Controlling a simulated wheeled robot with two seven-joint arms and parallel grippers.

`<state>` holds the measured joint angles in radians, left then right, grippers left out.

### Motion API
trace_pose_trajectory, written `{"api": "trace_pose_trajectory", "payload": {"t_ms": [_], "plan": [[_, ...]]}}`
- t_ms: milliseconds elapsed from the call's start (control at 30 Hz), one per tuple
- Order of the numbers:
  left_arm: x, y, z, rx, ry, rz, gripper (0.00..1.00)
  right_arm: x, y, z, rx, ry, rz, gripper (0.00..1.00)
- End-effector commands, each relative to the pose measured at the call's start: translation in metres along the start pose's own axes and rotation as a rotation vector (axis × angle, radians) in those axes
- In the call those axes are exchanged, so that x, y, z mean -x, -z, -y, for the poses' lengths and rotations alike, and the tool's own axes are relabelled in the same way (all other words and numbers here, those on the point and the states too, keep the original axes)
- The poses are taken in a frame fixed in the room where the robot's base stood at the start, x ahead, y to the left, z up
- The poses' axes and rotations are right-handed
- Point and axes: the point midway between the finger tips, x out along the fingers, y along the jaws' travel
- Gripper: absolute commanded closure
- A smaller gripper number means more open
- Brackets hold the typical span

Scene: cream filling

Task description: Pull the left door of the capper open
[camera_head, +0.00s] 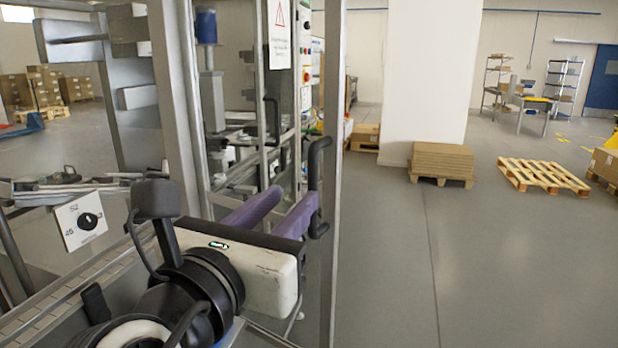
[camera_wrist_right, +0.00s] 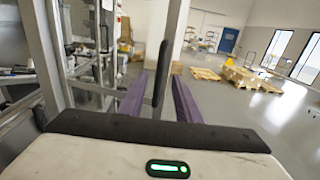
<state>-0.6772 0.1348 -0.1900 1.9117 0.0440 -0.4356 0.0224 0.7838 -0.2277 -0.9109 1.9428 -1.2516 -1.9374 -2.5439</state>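The capper (camera_head: 185,100) is a metal-framed machine with clear panels on the left of the head view. A door frame upright (camera_head: 336,120) runs down its near right side, with a black bar handle (camera_head: 318,160) beside it. My right gripper (camera_head: 297,194) has purple fingers and is at this handle. In the right wrist view, the handle (camera_wrist_right: 162,72) stands between the spread fingers of the gripper (camera_wrist_right: 158,76), nearer the right finger, with a gap on the left. Whether it touches a finger is unclear. My left gripper is not in view.
A second black handle (camera_head: 273,120) is further back on the machine. A switch plate (camera_head: 80,220) is at the left. A white pillar (camera_head: 425,80), stacked cardboard (camera_head: 442,160) and a wooden pallet (camera_head: 543,177) stand beyond. The grey floor (camera_head: 480,260) on the right is clear.

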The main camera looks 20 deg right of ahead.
Motion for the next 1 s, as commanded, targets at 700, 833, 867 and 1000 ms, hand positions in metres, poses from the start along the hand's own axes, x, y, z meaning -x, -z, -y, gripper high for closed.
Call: {"api": "trace_pose_trajectory", "payload": {"t_ms": [700,833,867,1000], "plan": [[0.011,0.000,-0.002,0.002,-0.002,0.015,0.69,-0.097,0.001,0.000,0.001,0.001,-0.002,0.69],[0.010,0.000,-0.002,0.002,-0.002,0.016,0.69,-0.097,0.001,0.000,0.000,0.000,-0.002,0.69],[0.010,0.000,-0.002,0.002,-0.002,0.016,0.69,-0.097,0.001,0.000,0.000,0.000,-0.002,0.69],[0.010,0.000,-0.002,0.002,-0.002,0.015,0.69,-0.097,0.001,0.000,0.000,0.000,-0.002,0.81]]}}
